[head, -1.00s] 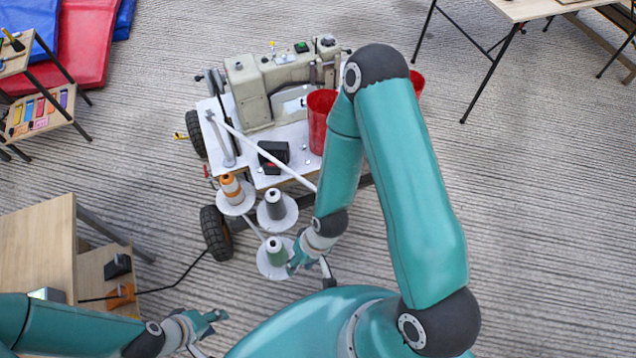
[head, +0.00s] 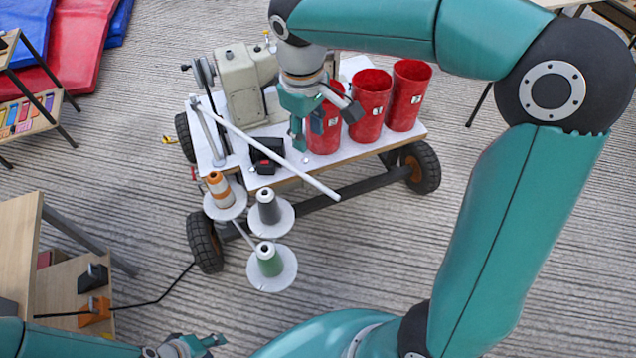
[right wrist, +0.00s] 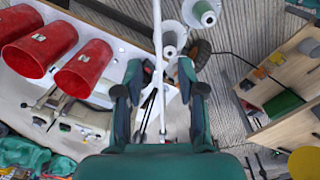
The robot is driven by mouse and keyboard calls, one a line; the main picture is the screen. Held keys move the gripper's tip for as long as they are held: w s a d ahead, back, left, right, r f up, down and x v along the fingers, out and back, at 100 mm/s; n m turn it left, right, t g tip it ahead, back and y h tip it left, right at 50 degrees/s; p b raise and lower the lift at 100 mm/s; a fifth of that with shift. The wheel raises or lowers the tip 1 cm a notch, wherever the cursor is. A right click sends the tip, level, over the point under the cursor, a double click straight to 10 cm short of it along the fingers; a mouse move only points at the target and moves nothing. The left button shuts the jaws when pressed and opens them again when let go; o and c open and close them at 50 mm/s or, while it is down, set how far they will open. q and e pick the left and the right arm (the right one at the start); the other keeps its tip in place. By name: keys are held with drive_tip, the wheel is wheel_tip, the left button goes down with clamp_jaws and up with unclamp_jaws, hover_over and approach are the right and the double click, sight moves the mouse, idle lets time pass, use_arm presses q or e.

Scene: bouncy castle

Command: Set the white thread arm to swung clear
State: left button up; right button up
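The white thread arm (head: 262,142) is a long thin rod. It runs from a post at the left end of the white cart top (head: 205,150) down to the right, and its free end sticks out past the cart's front edge. My right gripper (head: 307,135) hangs above the cart top, by the red cups and just behind the rod in the head view. In the right wrist view the right gripper (right wrist: 156,78) is open, and the rod (right wrist: 157,30) shows between its fingers; touching cannot be told. My left gripper (head: 195,345) is low at the bottom edge, its opening unclear.
Red cups (head: 371,105), a black box (head: 267,155) and a beige sewing machine (head: 245,85) stand on the cart. Spools on white discs (head: 272,270) stick out in front. A wooden table (head: 18,240) is at left. The floor right of the cart is clear.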

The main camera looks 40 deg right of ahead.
drive_tip(key=b, duration=0.3)
approach(315, 182)
drive_tip(key=f, duration=0.8)
drive_tip(key=shift+w+d+f, duration=0.1)
drive_tip(key=shift+d+f, duration=0.15)
drive_tip(key=shift+f, duration=0.05)
clamp_jaws()
